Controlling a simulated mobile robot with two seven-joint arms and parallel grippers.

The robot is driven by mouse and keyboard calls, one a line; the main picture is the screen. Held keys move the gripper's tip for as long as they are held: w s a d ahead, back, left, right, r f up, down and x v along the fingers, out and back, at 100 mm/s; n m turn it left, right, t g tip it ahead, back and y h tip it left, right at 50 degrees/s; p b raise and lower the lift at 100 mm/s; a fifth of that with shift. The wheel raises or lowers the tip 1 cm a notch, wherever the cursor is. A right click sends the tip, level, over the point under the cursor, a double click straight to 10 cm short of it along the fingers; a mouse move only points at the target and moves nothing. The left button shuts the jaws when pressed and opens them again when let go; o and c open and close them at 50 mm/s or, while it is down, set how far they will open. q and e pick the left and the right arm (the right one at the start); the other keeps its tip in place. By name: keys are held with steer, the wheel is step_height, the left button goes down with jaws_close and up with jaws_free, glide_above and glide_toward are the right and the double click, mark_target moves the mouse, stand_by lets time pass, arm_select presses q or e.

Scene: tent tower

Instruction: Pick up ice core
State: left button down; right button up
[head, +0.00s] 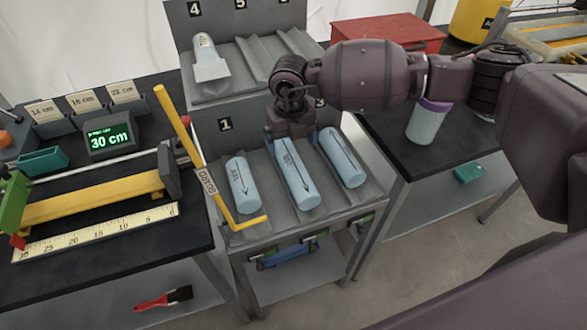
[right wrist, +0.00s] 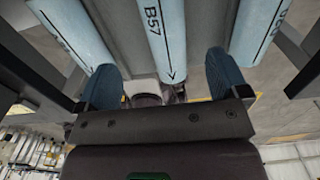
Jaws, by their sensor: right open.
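Three pale blue ice cores lie side by side on the lower grey rack (head: 265,212) in the head view: a left core (head: 242,186), a middle core (head: 297,180) and a right core (head: 343,158). Each bears a dark arrow line. My right gripper (head: 291,138) is open at the far end of the middle core. In the right wrist view, the middle core (right wrist: 164,28), marked B57, lines up with the gap between the blue-padded fingers (right wrist: 163,75); I cannot tell whether they touch it. My left gripper is not in view.
A yellow L-shaped bar (head: 183,125) rises beside the left core. A purple-topped cylinder (head: 427,122) stands on the right bench. The left bench holds a display reading 30 cm (head: 109,140) and a ruler (head: 95,233).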

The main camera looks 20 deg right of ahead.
mark_target(293, 162)
step_height(293, 162, down, 5)
steer(key=shift+f+b, duration=0.1)
steer(key=shift+b, duration=0.25)
steer(key=shift+w+d+f+b, duration=0.1)
steer(key=shift+d+f+b, duration=0.15)
steer(key=shift+f, duration=1.1)
steer(key=shift+w+d+f+b, duration=0.1)
steer(key=shift+f+b, duration=0.1)
steer(key=shift+f, duration=1.1)
steer(key=shift+s, duration=0.1)
steer(key=c, duration=1.2)
steer(key=shift+r, duration=0.1)
steer(key=shift+c, duration=0.8)
steer(key=shift+r, duration=0.1)
